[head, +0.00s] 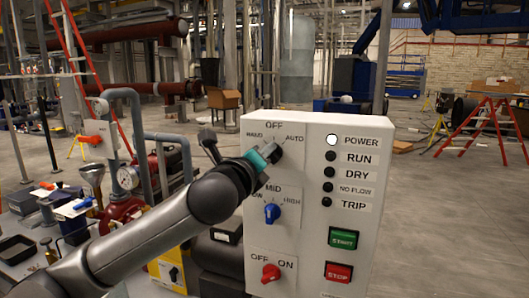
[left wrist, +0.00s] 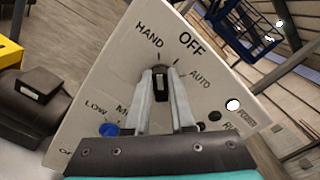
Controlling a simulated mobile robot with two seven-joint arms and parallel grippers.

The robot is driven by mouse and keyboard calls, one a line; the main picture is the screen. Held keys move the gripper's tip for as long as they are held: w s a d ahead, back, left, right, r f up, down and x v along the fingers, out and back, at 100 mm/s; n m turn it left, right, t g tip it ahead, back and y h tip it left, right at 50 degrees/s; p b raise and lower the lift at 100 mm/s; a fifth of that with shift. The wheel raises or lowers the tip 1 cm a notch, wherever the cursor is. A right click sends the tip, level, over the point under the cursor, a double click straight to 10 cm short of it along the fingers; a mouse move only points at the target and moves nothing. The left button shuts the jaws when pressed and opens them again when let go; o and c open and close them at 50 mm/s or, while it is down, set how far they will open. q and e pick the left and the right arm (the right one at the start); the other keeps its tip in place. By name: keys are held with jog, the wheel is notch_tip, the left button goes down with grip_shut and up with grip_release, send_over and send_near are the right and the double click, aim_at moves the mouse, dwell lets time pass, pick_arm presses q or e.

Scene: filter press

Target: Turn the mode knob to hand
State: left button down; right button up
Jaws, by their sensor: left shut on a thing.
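The mode knob (head: 272,153) is a black knob at the top left of the white control panel (head: 310,240), with HAND, OFF and AUTO labels around it. In the left wrist view the knob (left wrist: 161,86) sits between my left gripper's two fingers, its white mark pointing up the picture, roughly towards the tick below HAND; its exact setting is hard to tell. My left gripper (head: 270,154) is shut on the knob; its teal part and the arm come in from the left. The fingers (left wrist: 161,98) hide the knob's sides. My right gripper is not in view.
Below are a blue knob (head: 272,213) and a red knob (head: 271,273). Green START (head: 342,238) and red STOP (head: 338,272) buttons are at right, under several lamps; the POWER lamp (head: 332,140) is lit.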

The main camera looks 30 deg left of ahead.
pick_arm(q)
jog(key=c, duration=0.8)
grip_release()
jog(key=shift+o, duration=0.2)
jog(key=shift+w+f, duration=0.1)
